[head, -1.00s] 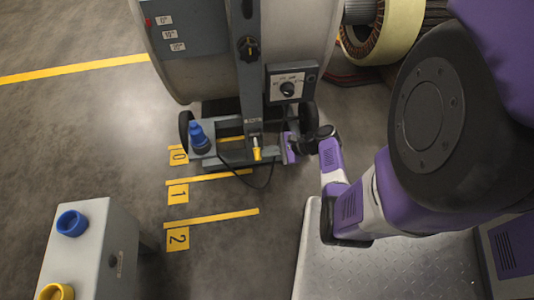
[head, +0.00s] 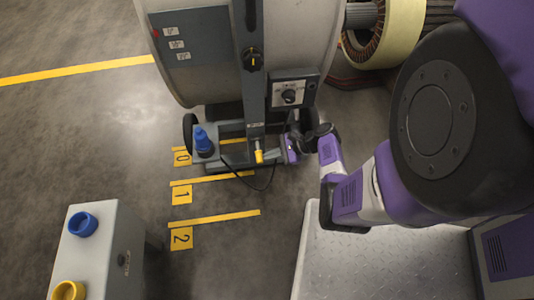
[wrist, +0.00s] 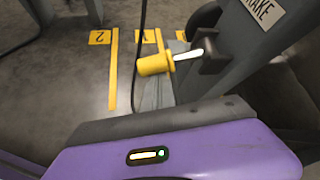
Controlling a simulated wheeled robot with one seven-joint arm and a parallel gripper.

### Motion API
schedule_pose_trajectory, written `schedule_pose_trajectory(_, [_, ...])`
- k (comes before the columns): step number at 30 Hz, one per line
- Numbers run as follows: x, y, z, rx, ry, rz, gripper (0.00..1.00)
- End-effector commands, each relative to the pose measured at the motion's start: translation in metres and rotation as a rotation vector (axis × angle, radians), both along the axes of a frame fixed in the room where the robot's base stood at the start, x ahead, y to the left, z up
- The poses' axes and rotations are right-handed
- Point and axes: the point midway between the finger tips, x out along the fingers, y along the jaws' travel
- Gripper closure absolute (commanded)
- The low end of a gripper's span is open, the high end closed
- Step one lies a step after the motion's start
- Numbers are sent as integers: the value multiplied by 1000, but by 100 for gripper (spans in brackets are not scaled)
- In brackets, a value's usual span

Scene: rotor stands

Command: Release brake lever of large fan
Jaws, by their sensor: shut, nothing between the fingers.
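The large fan (head: 200,60) is a big grey drum on a wheeled stand at the top of the head view. Its brake lever (head: 259,156) has a yellow grip and sits low on the stand's upright post. In the wrist view the lever (wrist: 155,64) shows a yellow grip on a pale rod, coming out of a black block beside a plate ending in "AKE". My gripper (head: 290,148) is just right of the lever, low by the stand, shut and empty. Its purple body fills the bottom of the wrist view; its fingertips are hard to make out.
A dial box (head: 292,91) hangs on the stand above my gripper. A blue plug (head: 202,140) stands on the fan's base. A dark cable loops below the lever. Numbered yellow floor marks (head: 181,195) lie in front. A grey cabinet (head: 92,250) stands at lower left.

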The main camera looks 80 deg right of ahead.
Motion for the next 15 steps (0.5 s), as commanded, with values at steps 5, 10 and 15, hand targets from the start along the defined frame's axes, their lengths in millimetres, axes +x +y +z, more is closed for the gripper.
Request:
schedule_pose_trajectory(5, [1,3,20,141,56,4,100])
schedule_pose_trajectory(10, [0,5,27,284,115,4,100])
schedule_pose_trajectory(15, [-1,5,35,415,169,3,100])
